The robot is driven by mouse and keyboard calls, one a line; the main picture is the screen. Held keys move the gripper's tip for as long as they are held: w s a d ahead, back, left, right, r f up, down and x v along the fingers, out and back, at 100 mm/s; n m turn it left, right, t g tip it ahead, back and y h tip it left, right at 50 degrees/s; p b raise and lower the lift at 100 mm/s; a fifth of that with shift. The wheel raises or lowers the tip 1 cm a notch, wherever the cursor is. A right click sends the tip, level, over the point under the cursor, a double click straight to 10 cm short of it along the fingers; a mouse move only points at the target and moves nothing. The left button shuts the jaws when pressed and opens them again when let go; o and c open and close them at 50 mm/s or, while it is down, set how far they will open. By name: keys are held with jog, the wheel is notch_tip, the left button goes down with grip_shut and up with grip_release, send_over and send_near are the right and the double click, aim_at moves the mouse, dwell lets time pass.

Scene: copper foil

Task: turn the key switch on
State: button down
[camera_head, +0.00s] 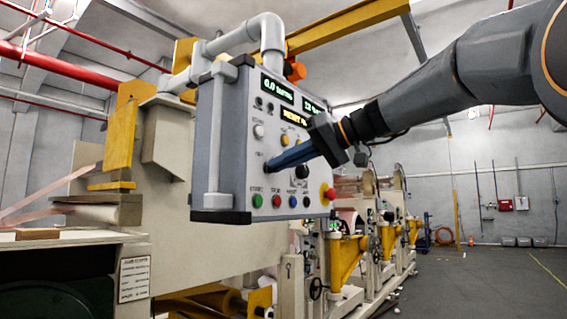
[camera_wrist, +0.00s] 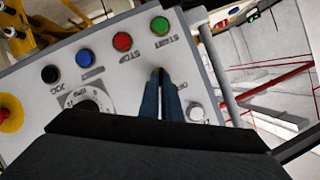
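The grey control panel (camera_head: 232,135) hangs from a pipe and carries screens and coloured buttons. My gripper (camera_head: 268,166) reaches in from the right, its blue fingers touching or almost touching the panel's left column, above the green button. In the wrist view my gripper's fingers (camera_wrist: 159,74) are close together. A small brassy bit of the key switch (camera_wrist: 158,70) shows at their tips, and the fingers look shut on it. Most of the key switch is hidden, so its turn position cannot be told.
Green (camera_wrist: 160,26), red (camera_wrist: 122,41), blue (camera_wrist: 84,57) and black (camera_wrist: 50,74) buttons line one edge. A black dial (camera_wrist: 88,102), a white button (camera_wrist: 196,112) and a red emergency knob (camera_wrist: 10,112) are nearby. Open floor (camera_head: 470,285) lies at the right.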

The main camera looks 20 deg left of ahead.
jog(key=c, duration=2)
grip_release()
jog(key=shift+a+f, duration=0.1)
jog(key=shift+a, duration=0.05)
jog(key=b+v, duration=0.1)
jog(key=v, duration=0.7)
jog(key=shift+f, duration=0.1)
